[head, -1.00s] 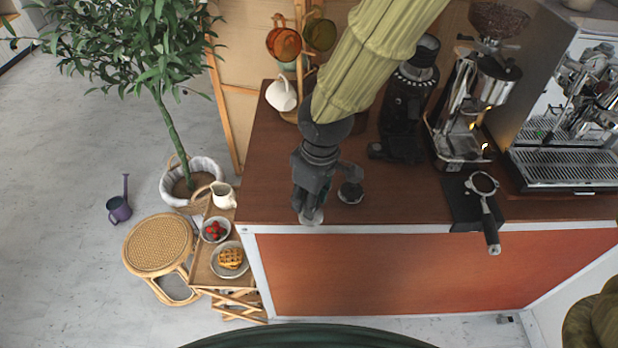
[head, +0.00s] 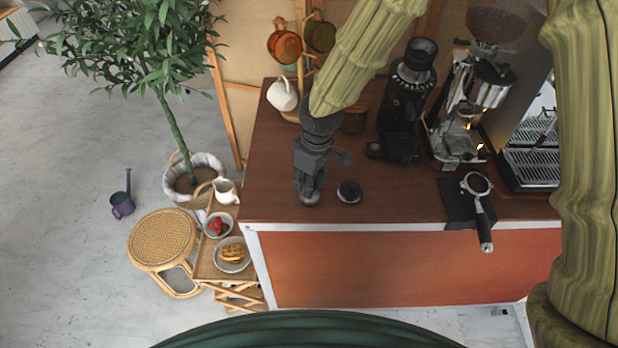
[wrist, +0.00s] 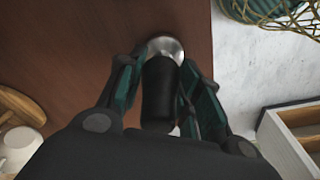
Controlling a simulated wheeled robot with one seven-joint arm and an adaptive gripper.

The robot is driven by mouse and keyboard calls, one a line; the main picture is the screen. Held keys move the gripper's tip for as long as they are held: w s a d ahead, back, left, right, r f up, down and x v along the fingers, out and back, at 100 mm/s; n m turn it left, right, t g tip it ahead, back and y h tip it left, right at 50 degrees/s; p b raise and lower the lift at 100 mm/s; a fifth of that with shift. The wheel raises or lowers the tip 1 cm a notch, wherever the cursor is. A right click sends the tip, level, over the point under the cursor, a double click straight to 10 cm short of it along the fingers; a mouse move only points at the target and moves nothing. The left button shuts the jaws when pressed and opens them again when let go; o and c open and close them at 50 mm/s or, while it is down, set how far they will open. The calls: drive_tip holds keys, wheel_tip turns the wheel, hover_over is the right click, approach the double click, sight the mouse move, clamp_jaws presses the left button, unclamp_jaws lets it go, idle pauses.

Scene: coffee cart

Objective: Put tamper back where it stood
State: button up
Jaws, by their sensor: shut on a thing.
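My gripper (head: 306,188) is over the left part of the wooden counter, close to its front edge. It is shut on the tamper, whose black handle (wrist: 160,92) stands between the two fingers in the wrist view. The tamper's round silver base (wrist: 168,46) shows beyond the fingertips, over brown wood. In the head view the silver base (head: 309,199) shows just below the fingers. I cannot tell whether the base touches the counter. A small dark round piece (head: 349,191) sits on the counter just right of my gripper, apart from it.
A portafilter (head: 481,215) rests on a black mat (head: 454,200) to the right. A black grinder (head: 403,110), a second grinder and the espresso machine stand behind. A mug rack with a white mug (head: 282,95) is at the back left. Bare counter lies between.

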drive_tip(key=shift+f, duration=0.25)
drive_tip(key=shift+f, duration=0.1)
drive_tip(key=o, duration=1.1)
drive_tip(key=r, duration=0.4)
drive_tip(key=d+r+b, duration=0.1)
drive_tip(key=r, duration=0.3)
drive_tip(key=s+r+b, duration=0.1)
drive_tip(key=r, duration=0.3)
drive_tip(key=shift+d+r, duration=0.1)
drive_tip(key=shift+d, duration=0.05)
